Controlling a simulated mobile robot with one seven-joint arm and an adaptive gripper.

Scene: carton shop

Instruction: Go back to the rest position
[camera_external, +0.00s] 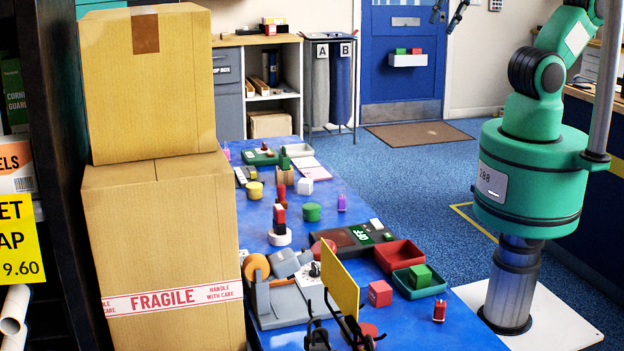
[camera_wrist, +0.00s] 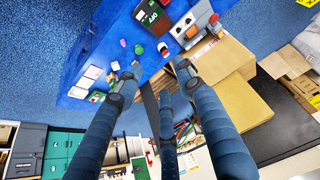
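My gripper (camera_external: 448,14) shows only as dark fingertips at the top edge of the external view, high above the floor and away from the table. The rest of it and the forearm are out of frame there. In the wrist view its fingers (camera_wrist: 157,82) are spread apart with nothing between them. The long blue table (camera_external: 400,318) lies well clear of the gripper; it also shows in the wrist view (camera_wrist: 150,62).
Several small items cover the table, among them a red tray (camera_external: 399,256), a green block (camera_external: 420,276), a green cylinder (camera_external: 312,212) and an upright yellow panel (camera_external: 340,283). Stacked cartons (camera_external: 165,250) stand at its left. Blue floor (camera_external: 400,180) is open behind.

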